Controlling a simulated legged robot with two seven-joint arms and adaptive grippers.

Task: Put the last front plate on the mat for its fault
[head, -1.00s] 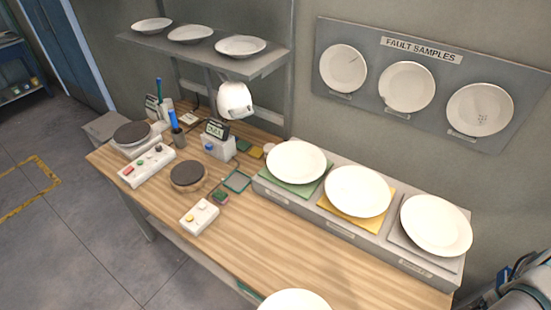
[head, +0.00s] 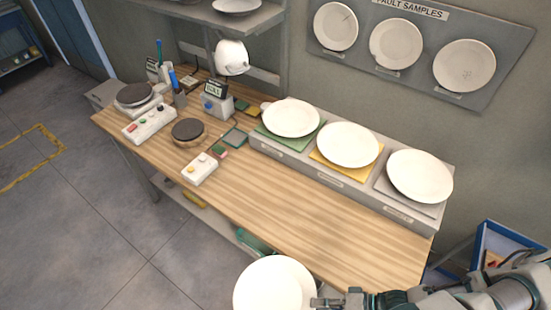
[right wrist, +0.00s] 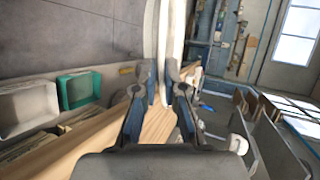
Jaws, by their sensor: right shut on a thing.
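A white plate (head: 272,287) is at the bottom of the head view, in front of the table's front edge. My right gripper (head: 320,302) is shut on its right rim. In the right wrist view the plate (right wrist: 170,35) stands edge-on between the fingers of the right gripper (right wrist: 162,88). No fault shows on its visible face. On the raised grey stand, the green mat (head: 263,130), yellow mat (head: 328,165) and grey mat (head: 390,190) each have a white plate (head: 291,118), (head: 347,145), (head: 419,176) on them. My left gripper is not in view.
The fault samples board (head: 385,65) shows a plate with a dark line, one with a chipped edge and one with specks. The wooden tabletop (head: 300,210) before the stand is clear.

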